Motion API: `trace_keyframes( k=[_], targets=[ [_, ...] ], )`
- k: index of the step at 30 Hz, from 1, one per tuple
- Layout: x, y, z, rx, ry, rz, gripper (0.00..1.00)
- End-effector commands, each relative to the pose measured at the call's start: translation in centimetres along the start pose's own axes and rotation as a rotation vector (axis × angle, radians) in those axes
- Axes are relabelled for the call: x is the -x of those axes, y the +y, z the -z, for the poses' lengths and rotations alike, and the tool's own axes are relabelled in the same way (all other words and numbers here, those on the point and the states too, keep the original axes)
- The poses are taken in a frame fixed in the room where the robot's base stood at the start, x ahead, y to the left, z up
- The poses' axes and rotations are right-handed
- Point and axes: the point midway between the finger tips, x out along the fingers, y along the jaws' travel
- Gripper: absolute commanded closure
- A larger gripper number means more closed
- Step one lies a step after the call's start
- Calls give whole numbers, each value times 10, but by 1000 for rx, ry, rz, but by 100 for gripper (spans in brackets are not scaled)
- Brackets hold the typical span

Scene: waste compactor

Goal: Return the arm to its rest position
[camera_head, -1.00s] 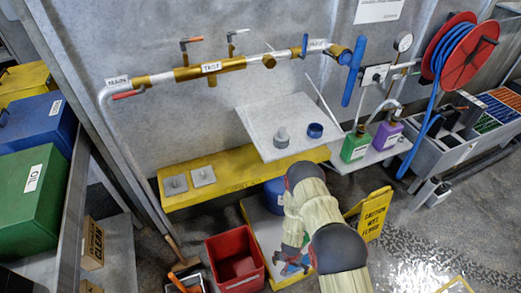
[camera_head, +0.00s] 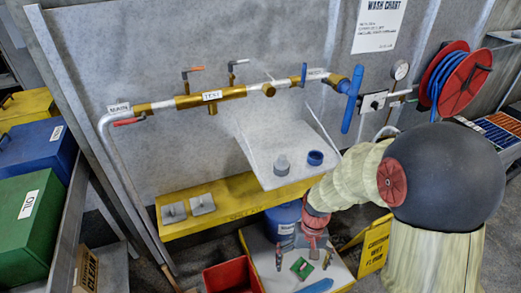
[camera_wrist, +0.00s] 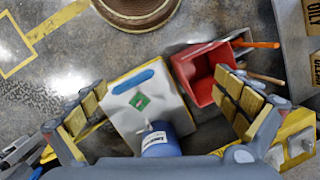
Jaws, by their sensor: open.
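My arm (camera_head: 440,175) is bent in the lower right of the head view, with its large dark joint close to the camera. Its far end points down over a pale board with a yellow edge (camera_head: 258,262). In the wrist view my gripper (camera_wrist: 165,108) is open, with its padded fingers spread wide and nothing between them in its grasp. The board (camera_wrist: 125,85) lies below, between the fingers, with a blue oval, a green piece and a blue container (camera_wrist: 158,140). My arm hides part of the bench and wall fittings.
A red bin (camera_head: 232,277) stands left of the board. A yellow wet-floor sign (camera_head: 372,248) is close to my forearm. A yellow shelf (camera_head: 235,207), pale tray (camera_head: 270,150), pipework (camera_head: 212,93) and red hose reel (camera_head: 463,82) line the wall. Green and blue boxes stand left.

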Motion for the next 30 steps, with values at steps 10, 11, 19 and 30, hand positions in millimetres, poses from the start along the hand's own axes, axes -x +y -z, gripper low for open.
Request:
trace_keyframes(
  k=[10, 11, 19, 30],
  targets=[
    [100, 22, -73, 62, 116, -40, 0],
    [107, 24, -78, 64, 131, -43, 0],
    [163, 38, -118, 76, 323, -68, 0],
    [234, 43, -151, 60, 625, -65, 0]
  ],
)
